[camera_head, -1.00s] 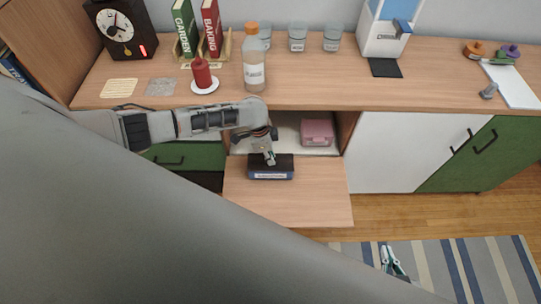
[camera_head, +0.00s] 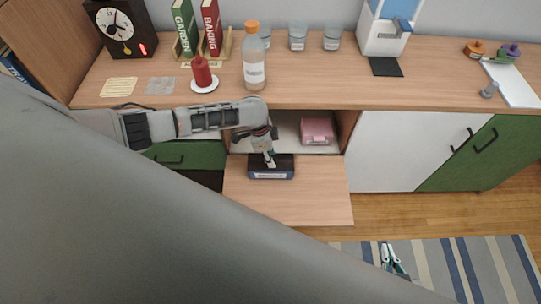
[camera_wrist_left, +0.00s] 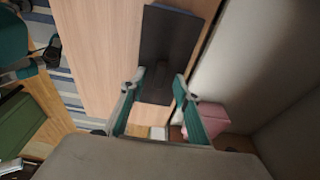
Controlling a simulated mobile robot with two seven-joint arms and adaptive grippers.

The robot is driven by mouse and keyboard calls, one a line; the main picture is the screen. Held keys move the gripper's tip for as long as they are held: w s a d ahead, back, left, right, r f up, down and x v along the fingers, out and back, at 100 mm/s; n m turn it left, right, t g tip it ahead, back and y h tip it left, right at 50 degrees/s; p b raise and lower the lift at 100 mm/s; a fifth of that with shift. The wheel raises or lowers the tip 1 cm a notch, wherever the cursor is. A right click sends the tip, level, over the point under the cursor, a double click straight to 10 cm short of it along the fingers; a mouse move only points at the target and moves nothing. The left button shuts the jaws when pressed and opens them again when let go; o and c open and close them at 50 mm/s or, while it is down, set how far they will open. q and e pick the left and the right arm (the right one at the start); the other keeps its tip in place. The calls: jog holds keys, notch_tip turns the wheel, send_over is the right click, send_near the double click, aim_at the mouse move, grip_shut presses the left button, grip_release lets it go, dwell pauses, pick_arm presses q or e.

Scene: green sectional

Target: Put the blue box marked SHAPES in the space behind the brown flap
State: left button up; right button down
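The dark-topped blue box (camera_head: 271,175) lies on the lowered brown flap (camera_head: 300,205), close to the open compartment; its front label is too small to read. My left gripper (camera_head: 269,161) is just above its top. In the left wrist view the box's dark top (camera_wrist_left: 168,45) is ahead of the left gripper (camera_wrist_left: 158,85), whose teal fingers are apart. A small dark raised part shows between the fingertips; I cannot tell whether they touch it. The space behind the flap (camera_head: 289,133) is partly hidden by my arm. My right gripper (camera_head: 388,250) is low over the rug, fingers apart.
A pink box (camera_head: 317,131) stands in the right part of the space. The right part of the flap is clear. A striped rug (camera_head: 440,262) lies below.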

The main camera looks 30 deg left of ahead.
pick_arm(q)
jog(key=v, duration=1.2)
jog(key=shift+d, duration=0.1)
jog(key=s+d+f+n+t+h, duration=0.2)
jog(key=s+d+f, duration=0.15)
jog(key=d, duration=0.45)
jog(key=s+d+f+n+t+h, duration=0.2)
jog(key=s+d+t, duration=0.15)
jog(key=d, duration=0.45)
jog(key=s+a+r+n+t+y, duration=0.1)
jog(key=s+a+n+t+y, duration=0.2)
jog(key=s+a, duration=0.6)
jog(key=shift+s+a+n+t, duration=0.15)
jog(key=shift+s+n+t, duration=0.5)
jog(key=shift+s+n, duration=0.05)
